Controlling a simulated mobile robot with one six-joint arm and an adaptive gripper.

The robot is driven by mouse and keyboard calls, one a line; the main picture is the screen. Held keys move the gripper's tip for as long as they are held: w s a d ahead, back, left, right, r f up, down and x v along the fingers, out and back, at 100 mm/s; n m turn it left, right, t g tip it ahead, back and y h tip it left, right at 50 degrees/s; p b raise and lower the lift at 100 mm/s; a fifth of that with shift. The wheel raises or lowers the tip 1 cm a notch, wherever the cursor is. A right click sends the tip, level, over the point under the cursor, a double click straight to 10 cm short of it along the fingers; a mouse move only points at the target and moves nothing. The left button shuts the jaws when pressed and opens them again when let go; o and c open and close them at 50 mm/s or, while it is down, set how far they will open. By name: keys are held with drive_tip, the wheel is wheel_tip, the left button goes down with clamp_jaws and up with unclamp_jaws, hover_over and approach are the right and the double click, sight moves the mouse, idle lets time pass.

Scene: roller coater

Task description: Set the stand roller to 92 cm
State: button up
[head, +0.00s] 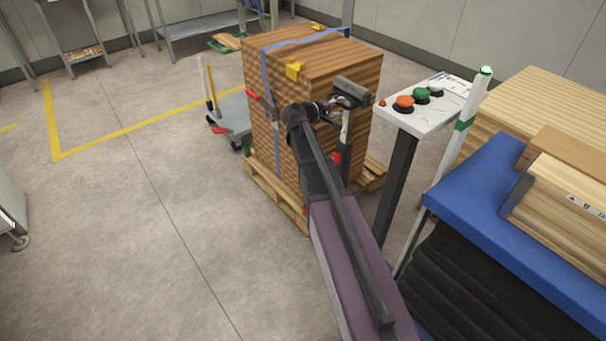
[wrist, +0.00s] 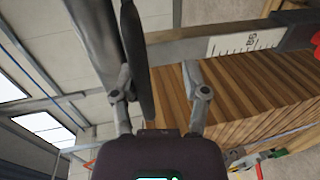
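The stand roller (head: 352,91) is a dark roller on top of an upright grey post, in front of a strapped wood stack. A red knob (head: 337,158) sits low on the post. My gripper (head: 328,110) is at the left of the roller head, just below it. In the wrist view the picture is turned sideways: the post with a white scale (wrist: 243,42) runs across the top, and the red knob (wrist: 314,42) is at the right edge. A dark roller-like part (wrist: 135,60) shows between my spread fingers (wrist: 157,78). Contact is unclear, and the scale number is hard to read.
The wood stack (head: 285,75) stands on a pallet (head: 258,190) close behind the post. A control panel (head: 430,100) with coloured buttons stands to the right. A blue-topped machine (head: 480,195) with boards is at the far right. The floor at the left is mostly clear.

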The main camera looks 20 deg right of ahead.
drive_tip(key=f+p+v, duration=0.2)
drive_tip(key=v, duration=1.1)
drive_tip(key=s+a+f+m+g+y+p, duration=0.1)
drive_tip(key=s+a+g+y+p, duration=0.1)
drive_tip(key=s+y+p, duration=0.3)
drive_tip(key=s+a+f+m+g+y+p, duration=0.2)
drive_tip(key=s+a+y+p, duration=0.3)
drive_tip(key=s, duration=0.8)
drive_tip(key=shift+a+m+g+y+p, duration=0.35)
drive_tip(key=shift+g+y, duration=0.15)
drive_tip(key=shift+y, duration=0.5)
drive_tip(key=shift+w, duration=0.2)
